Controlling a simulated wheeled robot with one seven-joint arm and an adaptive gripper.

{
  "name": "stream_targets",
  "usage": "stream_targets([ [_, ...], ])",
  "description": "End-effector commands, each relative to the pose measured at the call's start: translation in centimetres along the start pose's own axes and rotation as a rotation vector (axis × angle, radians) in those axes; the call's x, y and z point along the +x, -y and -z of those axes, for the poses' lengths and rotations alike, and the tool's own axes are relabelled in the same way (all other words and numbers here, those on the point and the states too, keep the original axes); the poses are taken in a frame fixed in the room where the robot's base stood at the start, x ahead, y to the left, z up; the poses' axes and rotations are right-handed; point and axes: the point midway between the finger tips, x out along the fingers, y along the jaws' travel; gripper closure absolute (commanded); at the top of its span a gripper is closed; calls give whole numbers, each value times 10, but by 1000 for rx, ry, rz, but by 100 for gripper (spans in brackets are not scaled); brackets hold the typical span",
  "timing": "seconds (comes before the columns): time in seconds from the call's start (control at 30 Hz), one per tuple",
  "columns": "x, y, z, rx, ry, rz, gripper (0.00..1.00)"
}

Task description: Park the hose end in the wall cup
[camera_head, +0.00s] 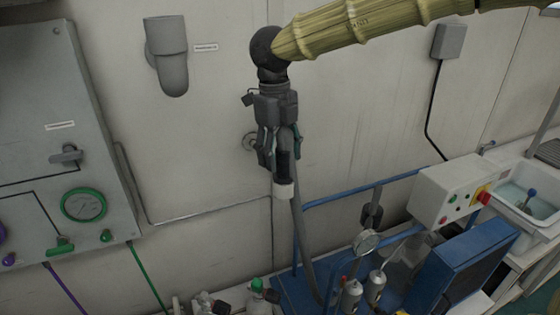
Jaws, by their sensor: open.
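The wall cup (168,62) is a grey, open-topped holder on the wall at upper left, beside a small label. My gripper (280,158) points down in the middle of the view, to the right of the cup and lower than it. Its fingers are open, one on each side of the hose end (284,188), which shows a dark upper part and a white collar. The hose end hangs about upright. The grey hose (301,235) runs down from it toward the blue cart. I cannot tell whether the fingers touch the hose end, and its top is hidden by my gripper.
A small round wall fitting (249,141) is partly behind my gripper. A blue cart (460,265), control box (448,195) and sink (527,195) are at right. The wall between cup and gripper looks clear.

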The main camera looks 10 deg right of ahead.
Motion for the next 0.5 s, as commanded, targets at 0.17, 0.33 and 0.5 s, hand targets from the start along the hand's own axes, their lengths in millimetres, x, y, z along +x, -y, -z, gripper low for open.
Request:
stream_targets([
  [0.17, -35, 0, -1, 0, 4, 1, 45],
  [0.33, -64, 0, -1, 0, 3, 0, 45],
  [0.5, -84, 0, -1, -1, 2, 1, 45],
])
